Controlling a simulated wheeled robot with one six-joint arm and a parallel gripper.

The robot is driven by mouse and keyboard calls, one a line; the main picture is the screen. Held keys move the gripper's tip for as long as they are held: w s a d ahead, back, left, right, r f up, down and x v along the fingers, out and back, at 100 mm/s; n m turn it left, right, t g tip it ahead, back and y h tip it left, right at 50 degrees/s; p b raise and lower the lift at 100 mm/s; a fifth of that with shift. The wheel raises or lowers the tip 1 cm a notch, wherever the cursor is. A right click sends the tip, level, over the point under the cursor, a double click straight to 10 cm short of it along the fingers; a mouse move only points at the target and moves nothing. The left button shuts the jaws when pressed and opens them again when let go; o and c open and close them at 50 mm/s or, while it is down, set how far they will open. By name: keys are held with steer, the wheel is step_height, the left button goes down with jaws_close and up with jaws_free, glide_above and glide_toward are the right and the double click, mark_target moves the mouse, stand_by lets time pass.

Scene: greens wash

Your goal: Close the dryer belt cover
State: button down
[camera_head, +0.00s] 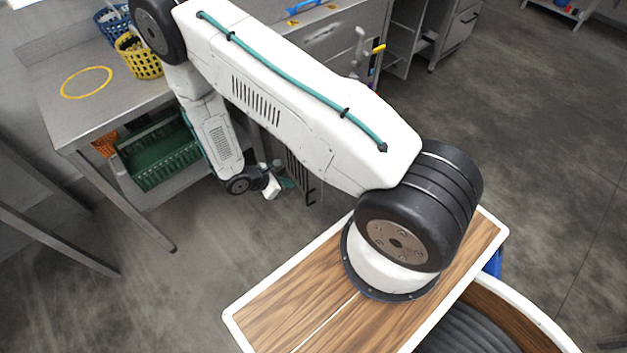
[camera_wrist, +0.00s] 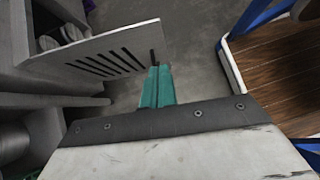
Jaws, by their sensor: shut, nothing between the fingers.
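The slotted metal panel, apparently the dryer belt cover (camera_wrist: 105,58), stands out from the grey machine at the left of the wrist view. A dark upright piece, perhaps its handle, is near its right edge. In the head view the slotted cover (camera_head: 297,172) is partly hidden behind my arm. My gripper (camera_wrist: 157,70) has teal fingers, shut and empty. Its tips are at the cover's lower right edge in the wrist view; I cannot tell whether they touch it. In the head view my gripper (camera_head: 286,183) is low beside the cover.
A steel table (camera_head: 60,118) at left bears a yellow basket (camera_head: 140,62) and a blue basket (camera_head: 110,24). A green crate (camera_head: 160,155) sits on its lower shelf. The floor (camera_head: 240,235) in front is clear. My wood-topped base shows at right in the wrist view.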

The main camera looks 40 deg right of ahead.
mark_target(320, 181)
steer(key=x, duration=0.3)
steer(key=d+r+x, duration=0.1)
steer(key=x, duration=0.7)
steer(key=shift+s+d+r, duration=0.15)
steer(key=shift+d+r, duration=0.05)
steer(key=shift+d, duration=0.25)
steer(key=shift+s+d, duration=0.1)
steer(key=shift+d, duration=0.3)
